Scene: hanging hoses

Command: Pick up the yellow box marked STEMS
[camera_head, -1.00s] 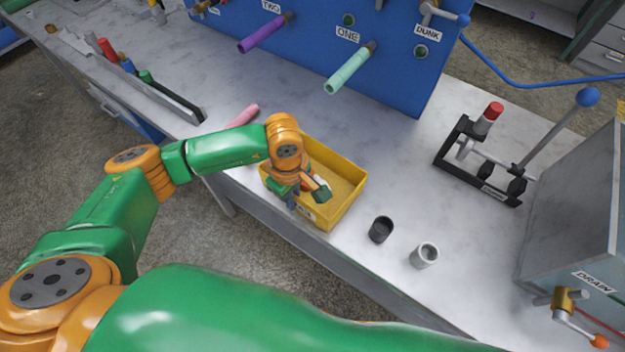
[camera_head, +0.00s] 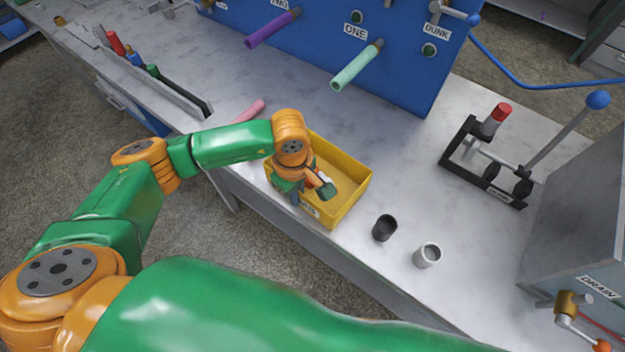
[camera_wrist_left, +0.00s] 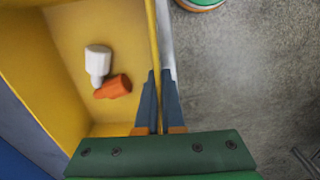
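The yellow box (camera_head: 347,203) stands on the bench near its front edge, open at the top. A white label on its near wall is mostly hidden by my gripper, so its word cannot be read. My left gripper (camera_head: 297,198) is at the box's near wall, pointing down. In the left wrist view, its two blue fingers (camera_wrist_left: 159,100) are close together, one on each side of the thin yellow wall of the box (camera_wrist_left: 65,70), and appear shut on it. Inside lie a white piece (camera_wrist_left: 98,62) and an orange piece (camera_wrist_left: 114,87). My right gripper is not in view.
A black cup (camera_head: 384,228) and a white cup (camera_head: 427,255) stand right of the box. A pink handle (camera_head: 249,111) lies behind my left forearm. A blue panel (camera_head: 330,60) with hoses stands behind. A black stand (camera_head: 485,165) and grey cabinet (camera_head: 575,220) are at right.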

